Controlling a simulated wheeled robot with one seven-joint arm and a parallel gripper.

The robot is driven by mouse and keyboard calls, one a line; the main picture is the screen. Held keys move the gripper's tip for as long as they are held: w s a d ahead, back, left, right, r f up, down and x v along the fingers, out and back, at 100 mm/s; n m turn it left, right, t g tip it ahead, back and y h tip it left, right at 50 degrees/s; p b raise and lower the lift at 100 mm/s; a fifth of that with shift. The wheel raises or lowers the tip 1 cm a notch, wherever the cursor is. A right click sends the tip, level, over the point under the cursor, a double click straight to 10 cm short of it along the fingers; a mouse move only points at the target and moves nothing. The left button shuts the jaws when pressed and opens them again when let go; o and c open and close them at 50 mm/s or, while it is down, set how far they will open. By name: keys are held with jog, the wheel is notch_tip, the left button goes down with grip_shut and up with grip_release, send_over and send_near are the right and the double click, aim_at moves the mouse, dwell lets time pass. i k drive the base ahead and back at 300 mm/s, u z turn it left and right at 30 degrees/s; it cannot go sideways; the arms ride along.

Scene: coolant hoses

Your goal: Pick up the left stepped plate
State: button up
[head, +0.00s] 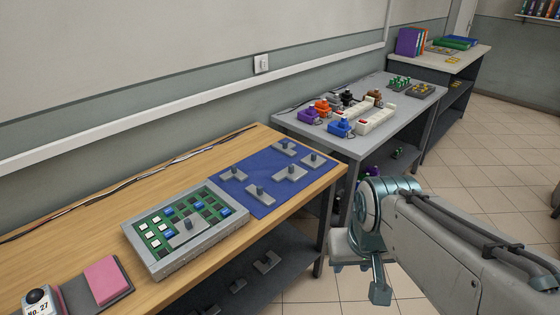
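Several grey plates, each with a dark knob, lie apart on a blue mat (268,171) on the wooden table. The leftmost plate on the mat (233,174) is at its left edge; another plate (259,195) is at the front. One plate (290,174) lies near the middle right, one (311,160) at the right and one (285,147) at the back. Which are stepped is too small to tell. My gripper (378,288) hangs over the floor right of the table, apart from all plates. Its finger gap is not clear.
A grey panel (155,262) with a green board, white and blue pieces and a knobbed plate stands left of the mat. A pink pad (103,279) lies front left. A grey table (405,118) behind holds coloured parts. Loose grey parts lie on the lower shelf (250,283).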

aim_at(293, 173)
jog(key=z, duration=0.1)
jog(key=i, duration=1.1)
jog(key=z, duration=0.45)
